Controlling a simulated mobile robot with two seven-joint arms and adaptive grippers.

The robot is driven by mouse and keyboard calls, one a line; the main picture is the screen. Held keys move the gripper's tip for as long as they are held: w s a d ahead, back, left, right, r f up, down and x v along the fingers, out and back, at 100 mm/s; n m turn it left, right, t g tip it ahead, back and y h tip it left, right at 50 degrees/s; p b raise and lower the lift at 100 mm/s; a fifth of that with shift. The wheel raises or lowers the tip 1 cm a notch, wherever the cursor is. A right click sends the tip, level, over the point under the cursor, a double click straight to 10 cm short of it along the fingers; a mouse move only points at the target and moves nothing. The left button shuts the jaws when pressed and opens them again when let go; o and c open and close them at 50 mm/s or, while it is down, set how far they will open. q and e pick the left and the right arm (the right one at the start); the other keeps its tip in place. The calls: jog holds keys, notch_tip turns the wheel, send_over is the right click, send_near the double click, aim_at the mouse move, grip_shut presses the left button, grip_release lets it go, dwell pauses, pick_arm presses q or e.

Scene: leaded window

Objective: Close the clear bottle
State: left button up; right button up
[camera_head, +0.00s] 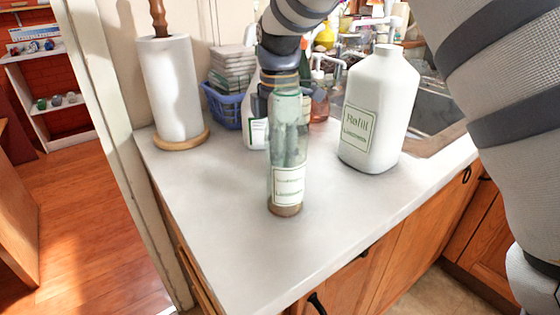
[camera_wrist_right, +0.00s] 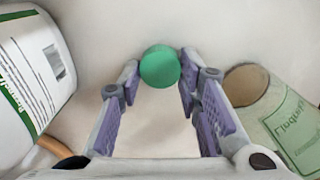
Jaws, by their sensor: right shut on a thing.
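The clear bottle (camera_head: 287,160), greenish with a white label, stands upright on the counter in the head view. It also shows at the right of the right wrist view (camera_wrist_right: 290,125), its mouth uncovered. My right gripper (camera_wrist_right: 160,78) is shut on a round green cap (camera_wrist_right: 160,66), held between its fingertips to the left of the bottle mouth. In the head view my right gripper (camera_head: 288,130) comes down behind the bottle, and its fingers show dimly through the glass. The cap is hidden there. My left gripper is not in view.
A white refill jug (camera_head: 380,110) stands right of the bottle. A paper towel roll (camera_head: 173,90) stands back left, beside a blue basket (camera_head: 222,108). A white container (camera_wrist_right: 30,80) is left in the wrist view. The counter's front left (camera_head: 220,220) is clear.

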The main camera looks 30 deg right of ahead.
notch_tip(320, 180, up, 9)
jog(key=shift+r, duration=0.15)
jog(key=shift+r, duration=0.1)
